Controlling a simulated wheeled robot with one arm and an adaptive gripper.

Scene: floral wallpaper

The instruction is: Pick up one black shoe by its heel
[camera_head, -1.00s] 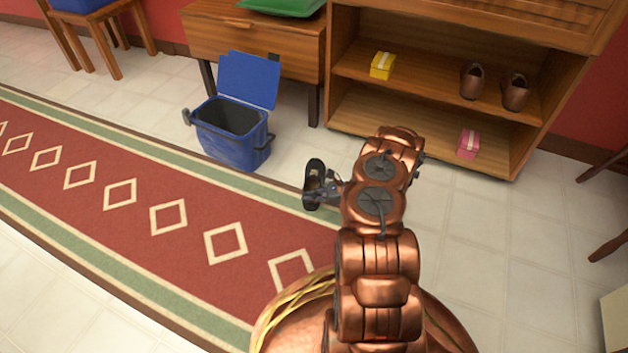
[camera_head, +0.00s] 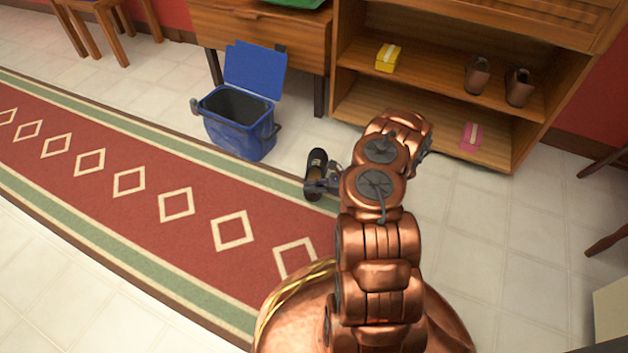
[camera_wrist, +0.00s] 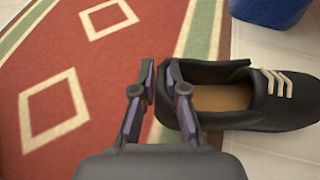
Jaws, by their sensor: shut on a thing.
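A black shoe (camera_head: 315,163) with pale laces shows in the head view at the rug's far edge, left of my arm. In the wrist view the shoe (camera_wrist: 265,118) points right, with its tan insole visible and its heel towards my fingers. My gripper (camera_wrist: 162,78) is shut on the heel end of the shoe, its two fingers close together at the back rim. In the head view my gripper (camera_head: 322,186) is small and partly hidden by my arm. I cannot tell whether the sole touches the floor.
A blue bin (camera_head: 240,135) with its lid up stands left of the shoe. A wooden shelf (camera_head: 440,105) behind holds a yellow box (camera_head: 387,58), brown shoes (camera_head: 478,75) and a pink box (camera_head: 470,137). A red patterned rug (camera_head: 150,185) covers the left floor. Pale tiles (camera_head: 480,230) are clear at right.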

